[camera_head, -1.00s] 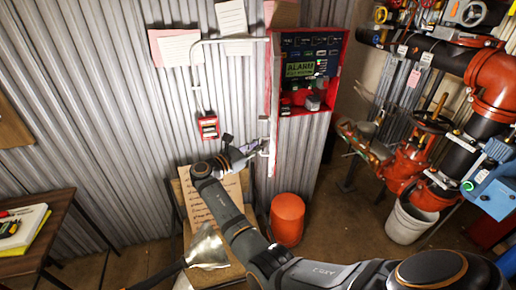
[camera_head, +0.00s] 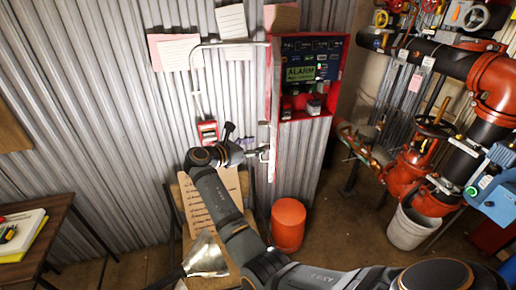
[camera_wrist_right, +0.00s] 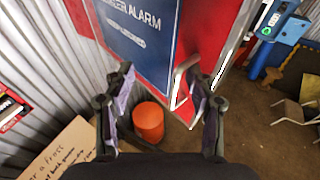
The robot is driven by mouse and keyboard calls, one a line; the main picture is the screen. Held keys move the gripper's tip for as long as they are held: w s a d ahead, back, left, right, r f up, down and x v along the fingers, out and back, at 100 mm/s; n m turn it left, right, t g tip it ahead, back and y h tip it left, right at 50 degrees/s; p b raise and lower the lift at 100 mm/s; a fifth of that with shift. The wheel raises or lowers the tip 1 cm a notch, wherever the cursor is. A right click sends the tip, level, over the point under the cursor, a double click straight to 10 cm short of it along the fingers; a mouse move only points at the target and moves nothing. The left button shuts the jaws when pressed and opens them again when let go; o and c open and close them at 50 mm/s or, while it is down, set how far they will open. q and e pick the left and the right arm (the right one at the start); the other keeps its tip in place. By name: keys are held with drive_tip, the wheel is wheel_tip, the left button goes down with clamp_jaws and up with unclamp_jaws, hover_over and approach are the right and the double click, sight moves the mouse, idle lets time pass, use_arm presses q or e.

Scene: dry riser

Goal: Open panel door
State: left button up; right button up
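The red alarm panel (camera_head: 309,76) is on the corrugated wall, its controls and lit screen exposed. Its door (camera_head: 272,105) stands swung out at the left side, seen nearly edge-on. In the right wrist view the door's outer face (camera_wrist_right: 140,30) is blue and red with alarm lettering. A silver handle (camera_wrist_right: 180,82) is on the door. My right gripper (camera_head: 243,143) is left of the door's lower part. In the right wrist view its fingers (camera_wrist_right: 165,95) are spread, with the handle near the right finger; contact is unclear. My left gripper is out of view.
An orange bucket (camera_head: 288,224) stands below the panel. A lettered board (camera_head: 225,190) leans under my right arm. A small red box (camera_head: 208,132) and conduit are on the wall. Red valves and pipes (camera_head: 425,150) and a white bucket (camera_head: 411,228) are at right.

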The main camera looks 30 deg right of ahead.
sight(260, 122)
drive_tip(key=r+h, duration=0.1)
drive_tip(key=r, duration=0.1)
drive_tip(key=d+r+h, duration=0.1)
drive_tip(key=r, duration=0.2)
drive_tip(key=s+r+h, duration=0.1)
drive_tip(key=r, duration=0.2)
drive_tip(key=shift+d+r+m+g, duration=0.2)
drive_tip(key=shift+m+g, duration=0.1)
drive_tip(key=shift+m, duration=0.1)
wheel_tip(260, 122, down, 7)
drive_tip(key=w+a+y, duration=0.1)
drive_tip(key=y, duration=0.2)
drive_tip(key=shift+n, duration=0.4)
drive_tip(key=shift+w+a+f+b, duration=0.15)
drive_tip(key=shift+w+a+b, duration=0.55)
drive_tip(key=shift+a, duration=1.3)
drive_tip(key=shift+w+a+f+b, duration=0.1)
drive_tip(key=shift+w+a+b, duration=0.55)
drive_tip(key=shift+a, duration=1.35)
drive_tip(key=shift+w+a+f+b, duration=0.15)
drive_tip(key=shift+w+a+b, duration=0.55)
drive_tip(key=shift+a, duration=1.3)
